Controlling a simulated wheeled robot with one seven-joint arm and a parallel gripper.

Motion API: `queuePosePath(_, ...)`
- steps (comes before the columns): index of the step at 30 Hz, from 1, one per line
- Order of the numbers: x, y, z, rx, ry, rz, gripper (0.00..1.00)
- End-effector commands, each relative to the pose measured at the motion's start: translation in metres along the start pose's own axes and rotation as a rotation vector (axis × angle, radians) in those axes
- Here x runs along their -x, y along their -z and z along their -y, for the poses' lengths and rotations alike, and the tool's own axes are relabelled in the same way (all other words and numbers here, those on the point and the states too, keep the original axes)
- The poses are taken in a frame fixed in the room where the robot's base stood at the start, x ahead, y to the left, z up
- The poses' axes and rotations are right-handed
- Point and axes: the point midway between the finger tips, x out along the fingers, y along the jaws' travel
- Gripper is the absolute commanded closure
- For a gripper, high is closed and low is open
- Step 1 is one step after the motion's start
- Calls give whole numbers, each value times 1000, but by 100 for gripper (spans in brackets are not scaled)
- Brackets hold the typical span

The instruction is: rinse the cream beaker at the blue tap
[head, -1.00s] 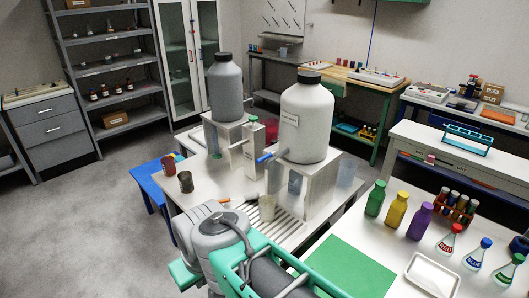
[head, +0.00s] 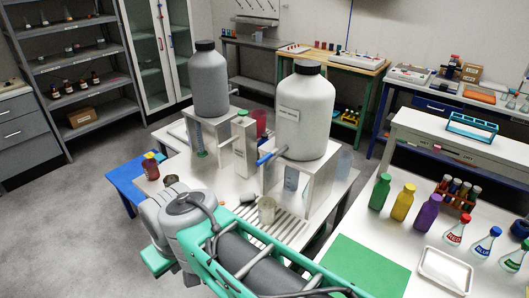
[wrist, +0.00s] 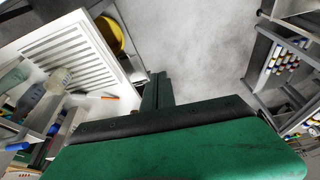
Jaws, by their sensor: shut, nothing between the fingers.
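The cream beaker (head: 267,210) stands upright on the slatted drain grate (head: 290,232), below the blue tap (head: 266,159) but nearer me. The tap sits low on the large white carboy (head: 304,115). A pale beaker shape, probably the cream beaker (wrist: 58,82), shows beside the grate (wrist: 72,48) in the wrist view. A blue tap end (wrist: 18,147) shows at lower left there. My gripper (wrist: 157,82) is shut and empty, apart from the beaker, pointing past the grate's edge.
A grey carboy (head: 210,82) stands behind left. Bottles (head: 402,202) and a green mat (head: 358,268) are on the right table. Open floor (head: 70,220) lies left.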

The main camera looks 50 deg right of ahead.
Motion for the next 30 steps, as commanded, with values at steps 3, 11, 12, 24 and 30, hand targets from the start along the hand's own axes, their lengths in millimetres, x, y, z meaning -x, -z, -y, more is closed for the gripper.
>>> queuePosePath(3, 12, 41, -23, -24, 25, -34, 100)
queuePosePath(11, 64, 150, -200, -30, 87, -244, 100)
queuePosePath(12, 74, 151, -237, -25, 85, -282, 100)
queuePosePath(24, 137, 68, -411, 52, 32, -460, 100)
queuePosePath(30, 137, 69, -410, 53, 33, -460, 100)
